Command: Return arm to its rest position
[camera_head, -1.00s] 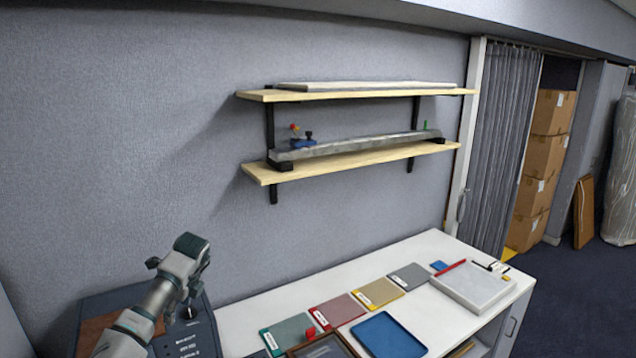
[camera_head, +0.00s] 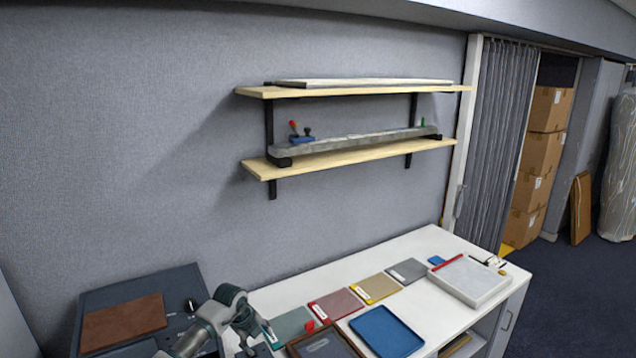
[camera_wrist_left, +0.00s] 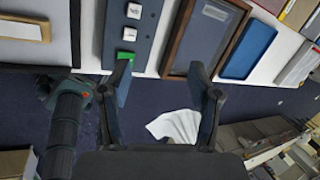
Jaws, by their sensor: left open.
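My left arm comes in at the bottom left of the head view. Its gripper (camera_head: 252,338) is low at the table's near edge, between the dark console (camera_head: 90,300) and the dark framed tray (camera_head: 325,345). In the left wrist view the two fingers of the left gripper (camera_wrist_left: 161,75) stand apart with nothing between them. Beyond the fingers are the console's edge with its buttons and the blue floor. My right gripper is in neither view.
The white table (camera_head: 430,250) holds several coloured flat panels, a blue tray (camera_head: 386,332) and a white box (camera_head: 470,280). A brown pad (camera_head: 124,322) lies on the console. Two wooden shelves (camera_head: 352,157) hang on the wall. A pale crumpled shape (camera_wrist_left: 175,125) shows below the fingers.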

